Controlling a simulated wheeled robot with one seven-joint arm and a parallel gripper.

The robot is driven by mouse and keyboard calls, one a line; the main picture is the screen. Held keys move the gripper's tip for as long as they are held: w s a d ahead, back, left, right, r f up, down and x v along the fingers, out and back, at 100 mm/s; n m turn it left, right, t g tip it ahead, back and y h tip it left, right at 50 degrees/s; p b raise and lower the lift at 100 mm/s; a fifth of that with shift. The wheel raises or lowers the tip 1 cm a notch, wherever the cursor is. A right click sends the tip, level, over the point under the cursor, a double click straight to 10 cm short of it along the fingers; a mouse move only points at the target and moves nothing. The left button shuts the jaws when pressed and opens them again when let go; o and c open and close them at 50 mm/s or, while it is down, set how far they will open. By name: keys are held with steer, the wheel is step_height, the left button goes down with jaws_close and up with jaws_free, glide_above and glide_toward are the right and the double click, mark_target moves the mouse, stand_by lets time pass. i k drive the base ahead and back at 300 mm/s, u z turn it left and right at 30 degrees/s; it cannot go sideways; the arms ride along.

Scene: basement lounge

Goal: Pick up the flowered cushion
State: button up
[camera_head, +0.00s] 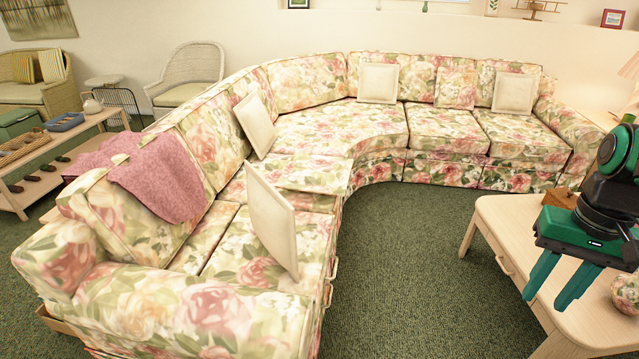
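A flowered cushion (455,88) in pink, cream and green stands upright against the back of the floral sofa (440,150). It sits between two plain cream cushions, and its pattern nearly blends with the sofa cover. My gripper (545,302) is at the right, pointing down over the wooden table, with its two teal fingers apart and nothing seen between them. It is well to the front and right of the flowered cushion, not touching it.
Cream cushions (378,83) lie along the sofa. A pink blanket (150,178) drapes over its left back. The wooden table (497,222) stands below my arm, with a floral rounded object (625,292) partly cut off. Green carpet (400,270) is clear between sofa and table.

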mark_target(325, 174)
steer(key=k, duration=1)
steer(key=z, duration=0.4)
steer(key=i, duration=0.8)
steer(key=z, duration=0.55)
steer(key=i, duration=1.15)
steer(key=u, duration=0.55)
steer(key=i, duration=0.9)
steer(key=u, duration=0.05)
